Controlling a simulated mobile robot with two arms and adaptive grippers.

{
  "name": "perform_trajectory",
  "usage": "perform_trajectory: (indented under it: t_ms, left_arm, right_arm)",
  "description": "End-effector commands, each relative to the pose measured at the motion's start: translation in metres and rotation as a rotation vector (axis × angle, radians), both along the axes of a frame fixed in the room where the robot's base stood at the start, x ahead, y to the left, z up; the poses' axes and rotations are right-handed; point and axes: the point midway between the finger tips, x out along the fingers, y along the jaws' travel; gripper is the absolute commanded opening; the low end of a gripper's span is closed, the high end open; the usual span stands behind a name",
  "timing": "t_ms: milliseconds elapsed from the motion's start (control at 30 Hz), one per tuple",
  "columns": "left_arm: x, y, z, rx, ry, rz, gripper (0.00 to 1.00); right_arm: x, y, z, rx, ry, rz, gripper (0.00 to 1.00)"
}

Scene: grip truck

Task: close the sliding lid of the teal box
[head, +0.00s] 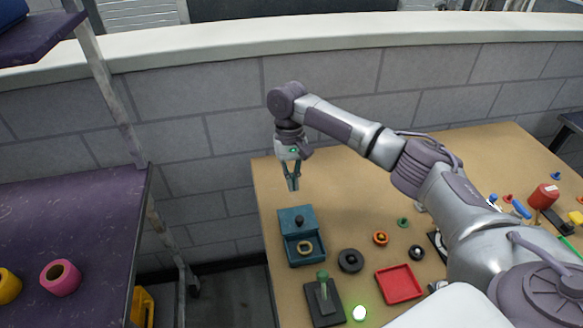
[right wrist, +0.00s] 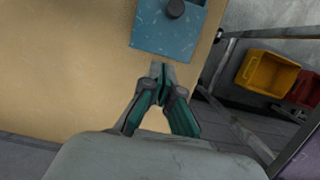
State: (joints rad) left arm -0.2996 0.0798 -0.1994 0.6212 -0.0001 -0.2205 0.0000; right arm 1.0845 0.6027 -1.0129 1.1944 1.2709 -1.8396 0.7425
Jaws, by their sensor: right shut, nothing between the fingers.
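The teal box (head: 303,257) stands near the left edge of the wooden table. Its sliding lid (head: 294,218) covers the far part and has a dark round knob (head: 299,219). The near part is open and shows a yellowish ring (head: 304,247) inside. In the right wrist view the lid (right wrist: 158,35) shows at the top, with its knob (right wrist: 175,9). My right gripper (head: 292,187) is shut and empty, pointing down just beyond the far edge of the lid, apart from it. The gripper also shows in the right wrist view (right wrist: 162,68). My left gripper is not in view.
A black ring (head: 350,261), a red tray (head: 399,284) and a dark base with a green peg (head: 323,297) lie near the box. The wooden table (head: 340,205) is bare right of the gripper. A purple shelf (head: 62,215) stands at left across a gap.

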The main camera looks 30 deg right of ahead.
Motion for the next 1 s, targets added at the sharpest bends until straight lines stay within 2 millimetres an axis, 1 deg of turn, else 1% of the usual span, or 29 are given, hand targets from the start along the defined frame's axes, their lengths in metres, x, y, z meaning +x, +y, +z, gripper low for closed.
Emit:
perform_trajectory:
  t_ms: [33, 167, 233, 333, 500, 867, 967, 1000]
  left_arm:
    - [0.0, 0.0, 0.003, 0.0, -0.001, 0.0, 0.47]
    - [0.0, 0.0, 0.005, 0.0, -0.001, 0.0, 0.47]
    - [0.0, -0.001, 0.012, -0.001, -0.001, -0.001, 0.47]
    - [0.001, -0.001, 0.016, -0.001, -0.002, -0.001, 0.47]
    - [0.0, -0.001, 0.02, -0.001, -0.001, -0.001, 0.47]
    - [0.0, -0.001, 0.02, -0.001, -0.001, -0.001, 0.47]
    - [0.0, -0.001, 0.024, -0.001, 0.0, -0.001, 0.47]
    - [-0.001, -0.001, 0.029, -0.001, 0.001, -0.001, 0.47]
  right_arm:
    - [-0.004, 0.0, -0.011, -0.002, 0.005, 0.001, 0.0]
    - [-0.01, 0.002, -0.037, -0.001, 0.003, 0.0, 0.0]
    - [-0.02, 0.004, -0.035, -0.002, -0.001, 0.002, 0.0]
    - [-0.033, 0.007, -0.035, -0.002, -0.001, 0.002, 0.0]
    - [-0.045, 0.011, -0.036, -0.001, -0.001, 0.001, 0.0]
    - [-0.048, 0.013, -0.038, 0.0, 0.0, 0.0, 0.0]
    - [-0.05, 0.013, -0.036, -0.001, 0.0, 0.0, 0.0]
    - [-0.052, 0.013, -0.035, -0.001, 0.001, 0.0, 0.0]
